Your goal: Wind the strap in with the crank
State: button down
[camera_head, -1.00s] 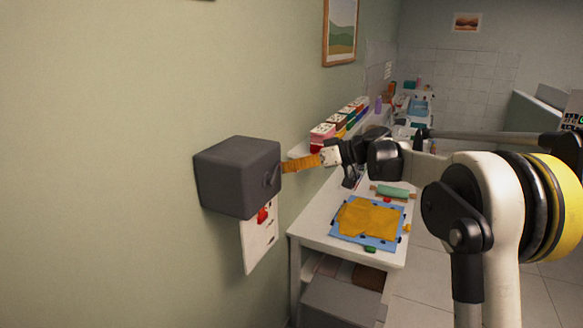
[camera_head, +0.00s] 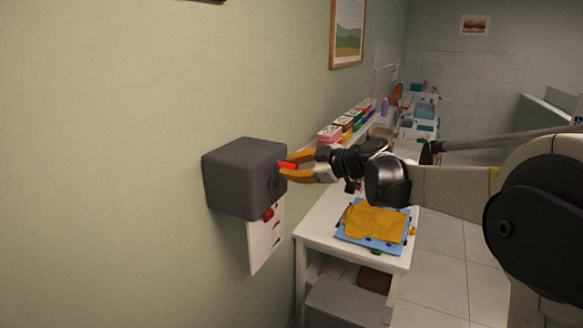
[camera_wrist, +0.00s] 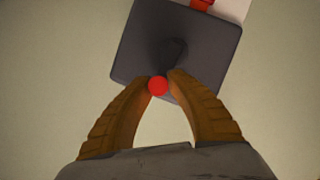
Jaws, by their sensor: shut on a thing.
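A dark grey box (camera_head: 245,178) is mounted on the wall at left of centre in the head view. A dark crank arm (camera_wrist: 170,56) stands on its face in the wrist view. A red crank handle (camera_head: 288,165) sticks out towards my gripper. My gripper (camera_head: 287,166) has orange fingers and is shut on this red handle; its round end (camera_wrist: 158,86) shows between the fingertips in the wrist view. A pale hanging sheet or strap (camera_head: 265,243), with a red piece (camera_head: 268,213) near its top, shows below the box. I cannot tell which it is.
A white table (camera_head: 325,228) stands beyond the box, with a yellow cloth (camera_head: 374,221) on a blue mat (camera_head: 353,237). Coloured boxes (camera_head: 343,126) line a wall shelf. A framed picture (camera_head: 347,32) hangs above. Floor (camera_head: 450,250) right of the table is clear.

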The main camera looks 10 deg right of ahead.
jog(key=shift+s+a+f+n, duration=0.1)
jog(key=shift+s+f+n, duration=0.1)
jog(key=shift+n, duration=0.1)
dwell(0.4)
jog(key=c, duration=1.2)
grip_release()
jog(key=shift+w, duration=0.1)
jog(key=shift+r+t, duration=0.1)
jog(key=shift+t, duration=0.2)
jog(key=v, duration=1.2)
jog(key=shift+r, duration=0.15)
